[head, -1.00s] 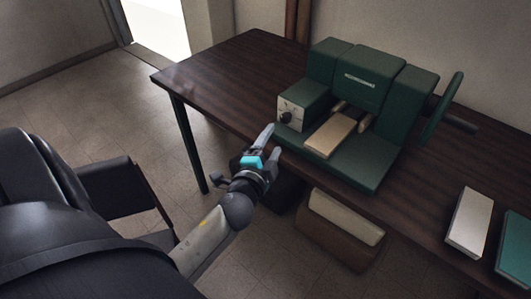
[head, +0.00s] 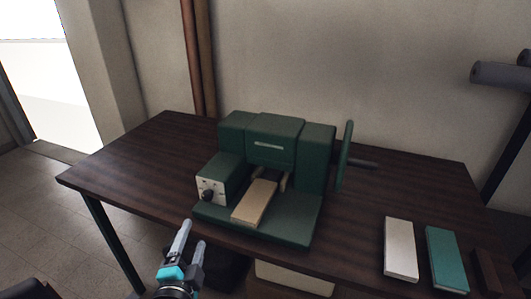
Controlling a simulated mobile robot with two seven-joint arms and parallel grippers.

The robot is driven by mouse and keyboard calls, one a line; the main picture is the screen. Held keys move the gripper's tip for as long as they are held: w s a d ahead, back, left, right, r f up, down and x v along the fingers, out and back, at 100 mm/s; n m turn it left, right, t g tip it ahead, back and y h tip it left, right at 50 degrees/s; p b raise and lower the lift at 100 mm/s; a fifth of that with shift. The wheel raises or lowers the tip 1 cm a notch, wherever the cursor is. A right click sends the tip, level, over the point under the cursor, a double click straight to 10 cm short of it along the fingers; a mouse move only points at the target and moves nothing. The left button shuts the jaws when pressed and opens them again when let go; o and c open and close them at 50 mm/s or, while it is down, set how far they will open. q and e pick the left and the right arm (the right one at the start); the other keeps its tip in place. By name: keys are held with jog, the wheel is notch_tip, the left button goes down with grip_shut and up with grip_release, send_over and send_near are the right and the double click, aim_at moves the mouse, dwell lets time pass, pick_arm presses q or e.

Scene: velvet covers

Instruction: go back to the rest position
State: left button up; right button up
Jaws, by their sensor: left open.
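My left gripper (head: 190,238) is at the bottom of the head view, in front of the table's near edge. Its two fingers are apart, with nothing between them. It points up toward the green machine (head: 275,150), and I see a gap between the fingertips and the machine's base. My right gripper is not in view.
The dark wooden table (head: 130,160) carries the machine, with a tan block (head: 254,202) on its base. A white block (head: 400,249) and a teal block (head: 446,259) lie at the right. A pale-topped box (head: 295,278) is under the table. The table's left part is bare.

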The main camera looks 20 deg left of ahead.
pick_arm(q)
jog(key=s+d+f+n+g+h, duration=0.1)
jog(key=s+d+f+g, duration=0.15)
jog(key=f, duration=0.75)
jog(key=s+d+f+n+g+h, duration=0.15)
jog(key=s+f, duration=0.25)
jog(key=f, duration=0.6)
jog(key=s+d+f+n+g+h, duration=0.1)
jog(key=s+d+f+g, duration=0.15)
jog(key=f, duration=0.75)
jog(key=s+f+n+g, duration=0.1)
jog(key=s+f, duration=0.3)
jog(key=s, duration=0.4)
jog(key=s+d+f+n+g+h, duration=0.1)
jog(key=s+f+g, duration=0.3)
jog(key=s, duration=0.5)
jog(key=s+f+n+g, duration=0.3)
jog(key=s+f, duration=0.3)
jog(key=s, duration=0.2)
jog(key=shift+s+d+f, duration=0.2)
jog(key=shift+d+f, duration=0.05)
jog(key=shift+d, duration=0.05)
